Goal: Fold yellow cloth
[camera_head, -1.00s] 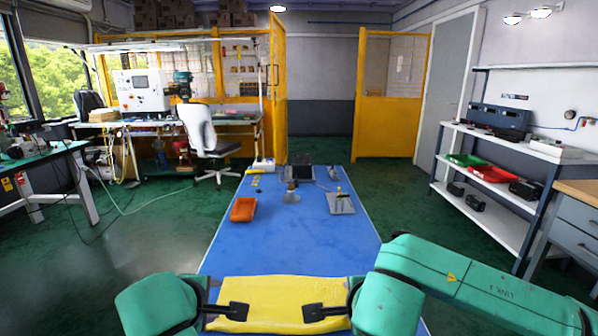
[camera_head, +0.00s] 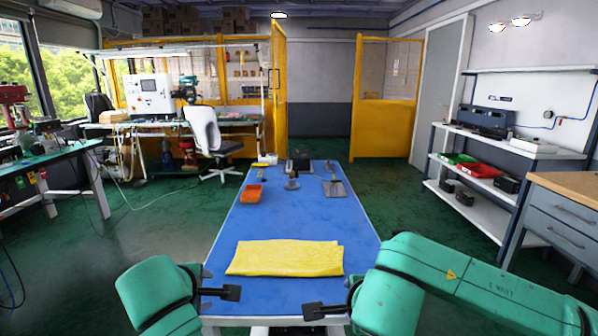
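The yellow cloth (camera_head: 286,258) lies flat on the near part of the blue table (camera_head: 290,217), in a wide, roughly rectangular shape with a slightly uneven right edge. My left gripper (camera_head: 229,293) is at the near left, below the cloth in the picture and apart from it. My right gripper (camera_head: 314,311) is at the near right, also apart from the cloth. Only a dark finger part of each gripper shows, so I cannot tell how wide their jaws are. Nothing shows held in either.
An orange tray (camera_head: 251,194) and a grey plate with an upright part (camera_head: 335,188) stand on the far part of the table. The table's middle is clear. A white shelf (camera_head: 495,187) is to the right.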

